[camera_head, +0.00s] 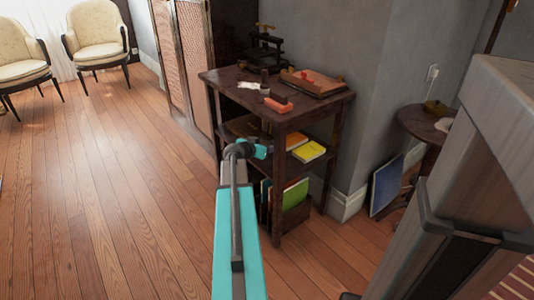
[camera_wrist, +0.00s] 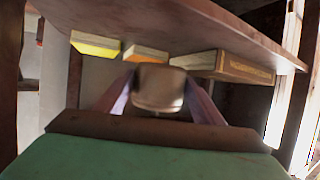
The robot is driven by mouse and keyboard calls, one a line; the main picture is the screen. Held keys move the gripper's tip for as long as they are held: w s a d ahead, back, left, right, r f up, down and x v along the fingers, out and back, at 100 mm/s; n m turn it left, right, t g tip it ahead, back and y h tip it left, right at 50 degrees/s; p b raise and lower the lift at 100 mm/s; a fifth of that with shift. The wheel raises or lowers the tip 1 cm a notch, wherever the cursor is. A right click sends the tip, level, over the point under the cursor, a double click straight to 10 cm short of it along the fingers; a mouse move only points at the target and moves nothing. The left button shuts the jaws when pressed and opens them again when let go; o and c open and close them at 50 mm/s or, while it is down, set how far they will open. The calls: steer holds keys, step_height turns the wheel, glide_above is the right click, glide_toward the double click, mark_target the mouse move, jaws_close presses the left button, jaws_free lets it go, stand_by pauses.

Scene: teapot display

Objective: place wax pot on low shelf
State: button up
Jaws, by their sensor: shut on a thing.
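My gripper (camera_head: 258,150) is in front of the open left part of the dark wooden shelf unit, about level with its middle shelf. The pot cannot be made out in the head view. The middle shelf (camera_wrist: 190,22) shows as a dark board in the wrist view, which looks upside down. I cannot tell whether the pot touches it.
A yellow book (camera_head: 310,151) and an orange one (camera_head: 296,140) lie on the middle shelf. Green folders (camera_head: 295,193) stand in a rack below. The tabletop (camera_head: 225,82) holds a tray (camera_head: 311,84) and small items. A round side table (camera_head: 417,124) stands right. Floor is free at left.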

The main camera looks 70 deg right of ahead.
step_height(320, 180, down, 4)
steer(key=shift+r+b, duration=0.2)
steer(key=shift+b, duration=0.35)
steer(key=shift+s+d+f, duration=0.1)
steer(key=shift+d+f, duration=0.1)
steer(key=shift+f, duration=0.2)
steer(key=shift+f+b, duration=0.15)
steer(key=shift+b, duration=0.3)
steer(key=o, duration=1.4)
steer(key=shift+o, duration=0.2)
steer(key=shift+r+p, duration=0.2)
steer(key=shift+p, duration=0.1)
steer(key=p+v, duration=0.1)
steer(key=v, duration=1.1)
steer(key=shift+p, duration=0.4)
steer(key=shift+f, duration=0.2)
